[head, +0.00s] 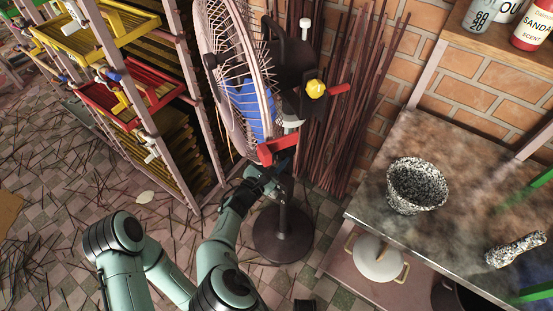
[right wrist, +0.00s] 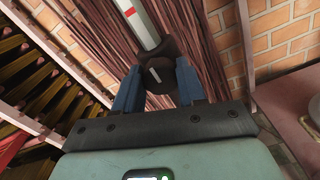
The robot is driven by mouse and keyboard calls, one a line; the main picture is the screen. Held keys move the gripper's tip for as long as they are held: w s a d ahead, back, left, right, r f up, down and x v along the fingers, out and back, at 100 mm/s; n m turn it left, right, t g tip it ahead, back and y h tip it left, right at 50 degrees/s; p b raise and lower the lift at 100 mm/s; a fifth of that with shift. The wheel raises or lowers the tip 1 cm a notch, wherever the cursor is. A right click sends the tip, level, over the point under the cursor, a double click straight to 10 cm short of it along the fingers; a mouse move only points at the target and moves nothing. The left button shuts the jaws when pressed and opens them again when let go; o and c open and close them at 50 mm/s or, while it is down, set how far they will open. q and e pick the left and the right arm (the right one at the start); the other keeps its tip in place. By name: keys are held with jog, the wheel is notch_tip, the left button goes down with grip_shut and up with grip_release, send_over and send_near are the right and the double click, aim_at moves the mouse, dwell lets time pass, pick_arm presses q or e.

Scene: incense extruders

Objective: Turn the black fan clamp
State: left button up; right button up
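The standing fan (head: 240,85) has a pale wire cage, a blue part behind it and a dark round base (head: 283,235). The black fan clamp (right wrist: 157,62) is a dark collar with a stubby knob around the fan's pale pole (right wrist: 140,20). My right gripper (head: 282,168) is at the pole, below the fan head and above the base. In the right wrist view its two blue fingers (right wrist: 158,85) stand on both sides of the clamp and appear closed against it. The clamp is mostly hidden in the head view. My left gripper is out of view.
A rack with yellow and red trays (head: 130,95) stands left of the fan. Dark sticks (head: 350,90) lean on the brick wall behind. A worktop (head: 440,240) with a speckled bowl (head: 417,188) is to the right. Loose sticks litter the tiled floor.

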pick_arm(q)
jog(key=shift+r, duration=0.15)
pick_arm(e)
jog(key=n+p, duration=0.3)
jog(key=shift+r, duration=0.15)
jog(key=n+p, duration=0.2)
jog(key=shift+w+n+p, duration=0.1)
jog(key=shift+n+p, duration=0.25)
jog(key=shift+n, duration=0.05)
jog(key=shift+a+n+p, duration=0.1)
jog(key=shift+n+p, duration=0.6)
jog(key=shift+n, duration=0.2)
jog(key=n+p, duration=0.3)
jog(key=n, duration=0.2)
jog(key=n+p, duration=0.2)
jog(key=n, duration=0.1)
jog(key=shift+n, duration=0.4)
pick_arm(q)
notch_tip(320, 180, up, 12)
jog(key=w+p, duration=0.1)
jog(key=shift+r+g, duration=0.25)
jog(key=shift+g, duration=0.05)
pick_arm(e)
jog(key=shift+f+n, duration=0.15)
jog(key=shift+n, duration=0.6)
jog(key=shift+f+n, duration=0.15)
jog(key=shift+n, duration=0.6)
